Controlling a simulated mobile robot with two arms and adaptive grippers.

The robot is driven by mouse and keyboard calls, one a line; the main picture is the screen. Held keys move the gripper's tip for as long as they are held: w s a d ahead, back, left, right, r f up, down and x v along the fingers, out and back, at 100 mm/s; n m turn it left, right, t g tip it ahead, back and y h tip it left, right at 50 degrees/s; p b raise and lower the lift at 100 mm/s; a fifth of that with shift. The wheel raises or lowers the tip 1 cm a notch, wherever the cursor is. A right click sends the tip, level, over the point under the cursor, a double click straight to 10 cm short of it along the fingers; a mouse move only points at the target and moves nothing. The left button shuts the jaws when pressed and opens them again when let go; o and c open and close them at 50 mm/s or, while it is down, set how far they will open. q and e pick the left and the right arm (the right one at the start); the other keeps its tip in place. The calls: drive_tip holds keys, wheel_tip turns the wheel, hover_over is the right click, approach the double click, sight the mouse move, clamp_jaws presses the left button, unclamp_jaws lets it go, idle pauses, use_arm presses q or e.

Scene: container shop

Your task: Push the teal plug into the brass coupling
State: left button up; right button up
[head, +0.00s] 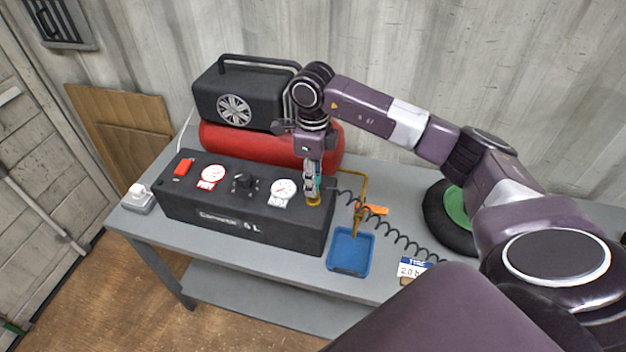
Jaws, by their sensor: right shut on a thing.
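The brass coupling (314,200) sits at the right end of the top of the black compressor panel box (245,228). My right gripper (312,184) points down just above the coupling and is shut on the teal plug (317,184), of which only a small strip shows between the fingers. The plug appears lined up over the coupling; whether it touches or has entered it cannot be told at this size. A black coiled hose (385,232) runs from near the gripper to the right. My left gripper is not in view.
A red and black compressor (215,135) stands behind the box. Gauges (283,188), a knob (243,181) and a red switch (183,167) are on the box top. A blue tray (350,251), an orange item (373,209) and a black wheel (437,216) lie to the right on the grey table.

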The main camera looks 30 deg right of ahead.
drive_tip(key=shift+f+b, duration=0.4)
drive_tip(key=shift+f, duration=0.15)
drive_tip(key=o, duration=1.1)
drive_tip(key=shift+o, duration=0.2)
drive_tip(key=shift+r, duration=0.15)
wheel_tip(320, 180, up, 12)
